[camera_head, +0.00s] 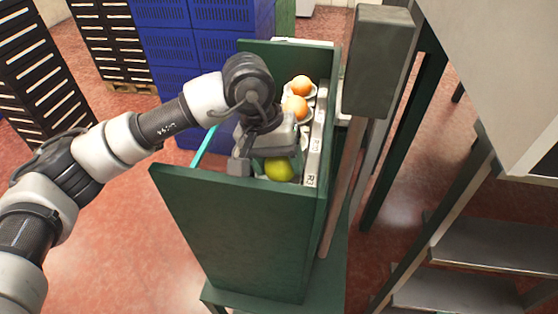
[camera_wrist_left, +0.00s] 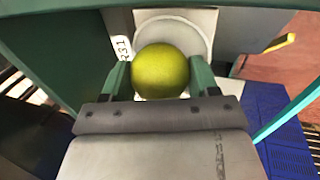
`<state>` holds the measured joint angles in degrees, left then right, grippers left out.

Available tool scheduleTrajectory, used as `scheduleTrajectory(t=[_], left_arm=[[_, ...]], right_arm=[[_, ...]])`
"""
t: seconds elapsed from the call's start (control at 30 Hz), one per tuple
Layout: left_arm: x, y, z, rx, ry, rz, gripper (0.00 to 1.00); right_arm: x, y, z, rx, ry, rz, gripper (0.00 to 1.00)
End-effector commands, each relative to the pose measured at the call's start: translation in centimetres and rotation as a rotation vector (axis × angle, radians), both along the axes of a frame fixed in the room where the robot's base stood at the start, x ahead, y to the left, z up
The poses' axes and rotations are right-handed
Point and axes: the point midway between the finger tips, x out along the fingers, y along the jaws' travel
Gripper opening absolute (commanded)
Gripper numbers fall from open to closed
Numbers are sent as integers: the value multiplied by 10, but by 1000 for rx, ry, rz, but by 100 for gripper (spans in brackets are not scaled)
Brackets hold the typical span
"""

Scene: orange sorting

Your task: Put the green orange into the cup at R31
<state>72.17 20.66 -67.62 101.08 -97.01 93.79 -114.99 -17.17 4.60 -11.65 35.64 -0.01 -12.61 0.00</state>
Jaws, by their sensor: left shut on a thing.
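The green orange (camera_head: 280,170) is at the near end of the dark green trough. It also shows in the left wrist view (camera_wrist_left: 160,70), between the two green fingers. My left gripper (camera_head: 264,164) is shut on it, reaching down into the trough from the left. A pale round cup (camera_wrist_left: 196,36) shows just behind and around the orange in the wrist view, beside a white label (camera_wrist_left: 122,48) reading R31. I cannot tell whether the orange touches the cup. My right gripper is not in view.
Two orange-coloured oranges (camera_head: 296,107) sit in cups farther along the trough. The green trough wall (camera_head: 235,225) stands close around the gripper. A grey-green box on a post (camera_head: 378,62) rises to the right. Blue crates (camera_head: 208,45) stand behind.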

Motion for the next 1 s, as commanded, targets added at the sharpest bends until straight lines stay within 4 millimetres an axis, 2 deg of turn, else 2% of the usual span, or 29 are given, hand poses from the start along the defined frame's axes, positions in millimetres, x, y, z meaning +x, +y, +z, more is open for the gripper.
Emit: scheduleTrajectory(t=[0.03,0.13,0.47,0.5,0.57,0.93,1.0], left_arm=[[-1,0,-5,0,4,0,31],[0,0,-13,-1,0,0,31],[0,0,-17,0,-2,0,31],[0,0,-17,0,-1,0,62],[0,0,-16,0,-1,0,71],[0,0,-11,0,0,0,71],[1,2,-8,-2,-4,1,71]], right_arm=[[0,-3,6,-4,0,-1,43],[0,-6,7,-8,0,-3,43],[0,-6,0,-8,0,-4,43],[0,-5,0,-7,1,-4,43],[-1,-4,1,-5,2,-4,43],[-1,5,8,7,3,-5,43],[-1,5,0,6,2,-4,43]])
